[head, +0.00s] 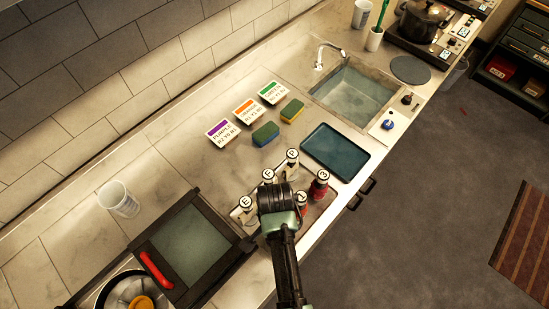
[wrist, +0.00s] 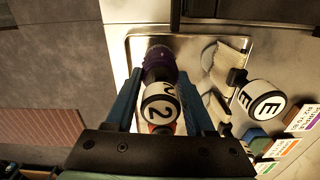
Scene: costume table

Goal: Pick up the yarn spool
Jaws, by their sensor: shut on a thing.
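A spool with dark purple yarn (wrist: 158,62) and a white end marked 2 sits between the two blue fingers of my gripper (wrist: 163,85) in the wrist view. The fingers are shut on it, one on each side. A light tray (wrist: 136,48) lies beneath it; I cannot tell whether the spool touches the tray. In the head view my wrist covers the held spool. Red spools (head: 319,185) with white ends stand to the right of my gripper, one marked 3. The lower red one is partly hidden.
White-topped pieces marked E (head: 246,203), F (head: 268,177) and P (head: 292,156) stand close around my gripper. A blue tray (head: 336,149), sponges (head: 291,110) and a sink (head: 355,92) are farther back.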

